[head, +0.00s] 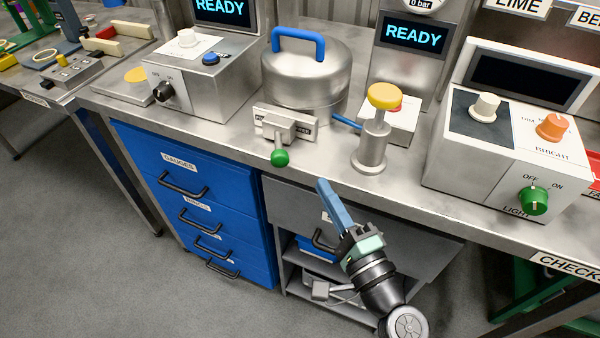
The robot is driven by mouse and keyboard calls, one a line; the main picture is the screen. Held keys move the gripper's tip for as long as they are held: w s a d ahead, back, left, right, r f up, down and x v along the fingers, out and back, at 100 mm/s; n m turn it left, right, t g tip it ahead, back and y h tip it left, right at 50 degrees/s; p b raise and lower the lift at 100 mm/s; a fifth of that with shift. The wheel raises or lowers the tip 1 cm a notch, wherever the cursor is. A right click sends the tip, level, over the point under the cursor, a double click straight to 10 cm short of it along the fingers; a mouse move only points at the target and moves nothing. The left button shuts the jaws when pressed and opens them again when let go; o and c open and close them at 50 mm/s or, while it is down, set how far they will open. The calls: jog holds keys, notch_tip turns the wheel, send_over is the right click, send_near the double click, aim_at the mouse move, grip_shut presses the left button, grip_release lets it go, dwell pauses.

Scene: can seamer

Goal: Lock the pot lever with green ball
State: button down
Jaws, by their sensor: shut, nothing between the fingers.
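The pot (306,80) is a round silver vessel with a blue handle (298,40) on its lid, standing on the steel bench. In front of it is a grey lever mechanism (284,127) on a labelled plate. The lever ends in a green ball (280,158), which hangs at the front, low and near the bench edge. My gripper (323,184) is below and to the right of the green ball, in front of the bench edge. Its blue fingers are together, point up and hold nothing. It appears apart from the ball.
A post with a yellow knob (384,96) stands right of the lever. A control box (510,140) with white, orange and green knobs is farther right. A box with a blue button (200,75) is at left. Blue drawers (190,200) are below the bench.

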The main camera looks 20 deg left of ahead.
aim_at(278, 145)
jog(key=a, duration=0.1)
jog(key=w+a, duration=0.1)
jog(key=a, duration=0.2)
jog(key=shift+w+r, duration=0.15)
jog(key=shift+r, duration=0.25)
jog(key=shift+a+r+p, duration=0.1)
jog(key=shift+a+p, duration=0.25)
jog(key=shift+a, duration=0.4)
jog(key=shift+s+a+m+t+h, duration=0.3)
jog(key=shift+s+t, duration=0.05)
jog(key=shift+t, duration=0.05)
jog(key=shift+h, duration=0.3)
jog(key=s+a+m+t+h, duration=0.2)
jog(key=a, duration=0.5)
jog(key=shift+s+h, duration=0.3)
jog(key=shift+h, duration=0.1)
jog(key=shift+d+b, duration=0.15)
jog(key=shift+b, duration=0.15)
